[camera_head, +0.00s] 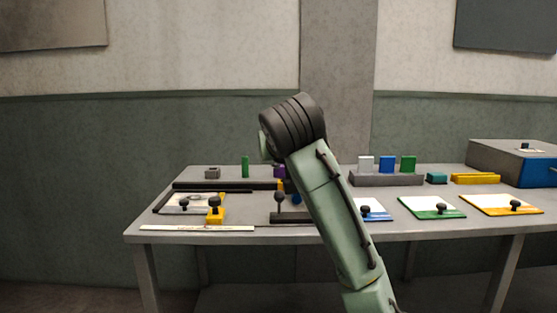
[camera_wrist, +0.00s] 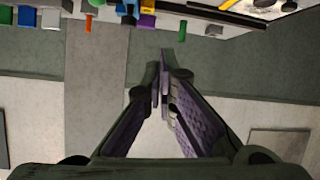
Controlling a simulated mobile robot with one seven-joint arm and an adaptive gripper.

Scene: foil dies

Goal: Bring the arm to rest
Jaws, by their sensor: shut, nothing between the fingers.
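My arm (camera_head: 337,218) rises in front of the table in the head view, bent at a dark joint above the tabletop. My gripper is hidden behind the arm in that view. In the wrist view my gripper (camera_wrist: 160,75) is shut, its two fingers meeting with nothing between them. The fingers point toward the green-grey wall and the table edge at the top of that view, apart from any object. The table (camera_head: 290,238) stands behind the arm in the head view.
Space above the table is free beside my arm.

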